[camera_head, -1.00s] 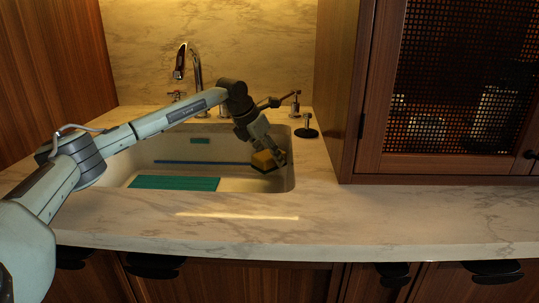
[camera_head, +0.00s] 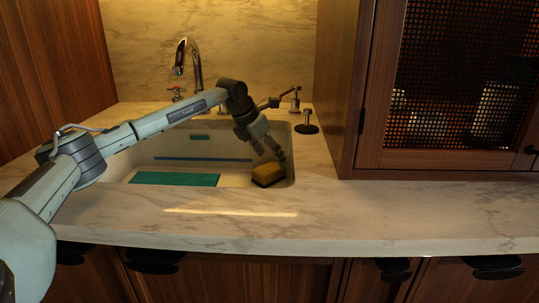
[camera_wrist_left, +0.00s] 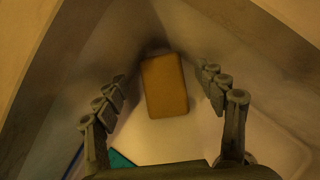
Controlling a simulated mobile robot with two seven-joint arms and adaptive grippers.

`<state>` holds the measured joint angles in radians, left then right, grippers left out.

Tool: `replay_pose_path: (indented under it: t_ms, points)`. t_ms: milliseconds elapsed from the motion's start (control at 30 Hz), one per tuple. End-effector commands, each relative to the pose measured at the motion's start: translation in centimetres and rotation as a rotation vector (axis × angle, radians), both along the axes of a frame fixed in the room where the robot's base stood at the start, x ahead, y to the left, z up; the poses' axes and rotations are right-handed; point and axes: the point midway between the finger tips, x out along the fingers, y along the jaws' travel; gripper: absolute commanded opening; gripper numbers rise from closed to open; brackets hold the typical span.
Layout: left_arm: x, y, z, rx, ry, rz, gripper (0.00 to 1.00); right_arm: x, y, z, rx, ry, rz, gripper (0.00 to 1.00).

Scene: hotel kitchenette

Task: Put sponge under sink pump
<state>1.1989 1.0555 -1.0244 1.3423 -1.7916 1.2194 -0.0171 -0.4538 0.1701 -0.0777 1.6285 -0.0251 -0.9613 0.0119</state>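The sponge (camera_head: 268,174), yellow on top with a dark underside, lies in the right end of the sink (camera_head: 243,185). It also shows in the left wrist view (camera_wrist_left: 164,86), ahead of the fingers and apart from them. My left gripper (camera_head: 279,157) is over the sink just above the sponge. In the left wrist view its fingers (camera_wrist_left: 163,82) are spread wide and hold nothing. The sink pump (camera_head: 295,99) stands on the counter behind the sink's right end, with my left gripper's wrist close in front of it. My right gripper is in no view.
A black-based stand (camera_head: 307,124) is on the counter right of the sink. The faucet (camera_head: 189,66) rises behind the sink. A green mat (camera_head: 174,179) lies in the sink's left part. The front counter (camera_head: 330,215) is clear; a cabinet (camera_head: 440,100) bounds the right.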

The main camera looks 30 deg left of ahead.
Motion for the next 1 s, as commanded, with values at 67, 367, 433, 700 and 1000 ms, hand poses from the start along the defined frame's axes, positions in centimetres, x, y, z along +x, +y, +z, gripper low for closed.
replay_pose_path:
  t_ms: [67,367,433,700,1000]
  points:
    - [0.0,0.0,0.0,0.000,0.000,0.000,0.71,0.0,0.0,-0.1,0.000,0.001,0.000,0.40]
    - [0.0,0.0,0.6,0.000,-0.001,0.000,0.71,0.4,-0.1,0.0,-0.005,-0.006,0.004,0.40]
    - [0.0,0.0,1.2,0.001,-0.001,0.000,0.71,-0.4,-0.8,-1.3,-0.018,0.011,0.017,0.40]
    - [-2.7,0.7,6.2,0.001,-0.004,0.001,0.71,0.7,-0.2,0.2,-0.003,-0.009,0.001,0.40]
    - [-5.3,1.3,10.7,0.001,-0.001,0.000,0.71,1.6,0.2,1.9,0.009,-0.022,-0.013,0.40]
